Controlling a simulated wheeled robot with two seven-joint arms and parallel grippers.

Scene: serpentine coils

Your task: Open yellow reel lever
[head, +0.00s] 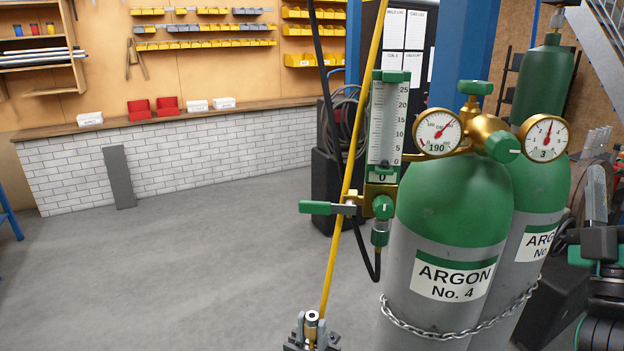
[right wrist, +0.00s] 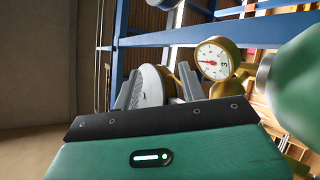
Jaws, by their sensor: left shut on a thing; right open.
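A yellow hose (head: 335,255) runs taut and slanting from the top of the head view to a small metal fitting (head: 312,322) at the bottom. My left gripper (head: 313,340) is shut around that fitting; its lower part is cut off by the frame. A lever with a green grip (head: 318,207) points left, about level, beside the flowmeter (head: 388,125). It meets the yellow hose in the picture; I cannot tell whether they are joined. My right gripper (right wrist: 159,75) is open in the right wrist view. A grey rounded thing (right wrist: 152,88) shows between its fingers; its distance is unclear.
Two green and grey argon cylinders (head: 450,215) stand at the right, with a chain (head: 440,332) across them. They carry gauges (head: 438,132). A black hose (head: 362,250) loops below the lever.

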